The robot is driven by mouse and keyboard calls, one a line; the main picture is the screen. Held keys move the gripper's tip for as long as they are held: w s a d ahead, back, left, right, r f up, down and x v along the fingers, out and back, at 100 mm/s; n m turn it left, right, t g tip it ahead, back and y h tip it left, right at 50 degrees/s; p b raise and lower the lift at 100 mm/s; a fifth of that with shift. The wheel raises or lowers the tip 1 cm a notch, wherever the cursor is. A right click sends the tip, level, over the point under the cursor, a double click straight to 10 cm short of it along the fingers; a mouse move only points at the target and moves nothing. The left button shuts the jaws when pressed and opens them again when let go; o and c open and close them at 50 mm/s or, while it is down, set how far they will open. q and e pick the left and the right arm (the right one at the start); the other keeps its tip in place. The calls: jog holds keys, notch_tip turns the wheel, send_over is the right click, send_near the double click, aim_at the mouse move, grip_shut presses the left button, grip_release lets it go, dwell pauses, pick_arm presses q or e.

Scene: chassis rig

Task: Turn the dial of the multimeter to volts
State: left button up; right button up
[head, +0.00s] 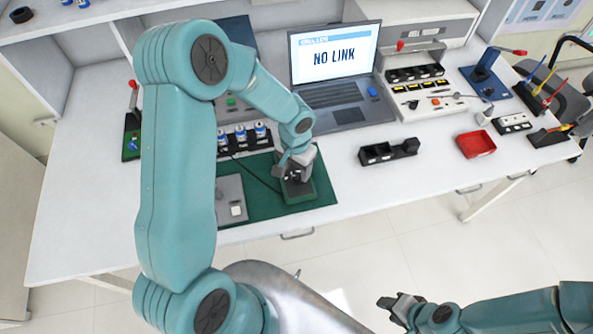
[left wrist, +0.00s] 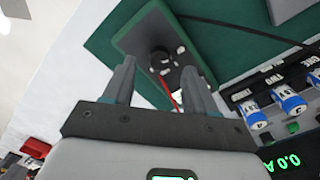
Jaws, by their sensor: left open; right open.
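The multimeter (head: 303,197) is a green-cased device on the dark green mat (head: 262,217) at the front of the bench. In the left wrist view the multimeter (left wrist: 138,38) lies tilted, with its black round dial (left wrist: 160,60) and white marks around it. My left gripper (left wrist: 157,66) is open, its two fingertips to either side of the dial in that picture; I cannot tell whether they touch it. In the head view my left gripper (head: 295,172) hides much of the multimeter's face. I cannot read the dial's setting. My right gripper (head: 398,304) is open and empty, off the bench's front.
A grey plate with a white button (head: 230,200) lies left of the multimeter. Blue-and-white cells (head: 240,134) stand behind. A laptop (head: 335,75) reads "NO LINK". A black holder (head: 388,152) and red tray (head: 476,144) are to the right. Bare bench lies between.

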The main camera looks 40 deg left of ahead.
aim_at(297, 175)
pick_arm(q)
jog(key=f, duration=0.3)
jog(key=shift+w+f, duration=0.2)
jog(key=shift+f, duration=0.15)
jog(key=shift+s, duration=0.1)
jog(key=shift+c, duration=0.3)
jog(key=c, duration=1)
jog(key=shift+m, duration=0.4)
jog(key=m+b, duration=0.1)
jog(key=m, duration=0.6)
jog(key=shift+m+b, duration=0.35)
jog(key=shift+m, duration=0.05)
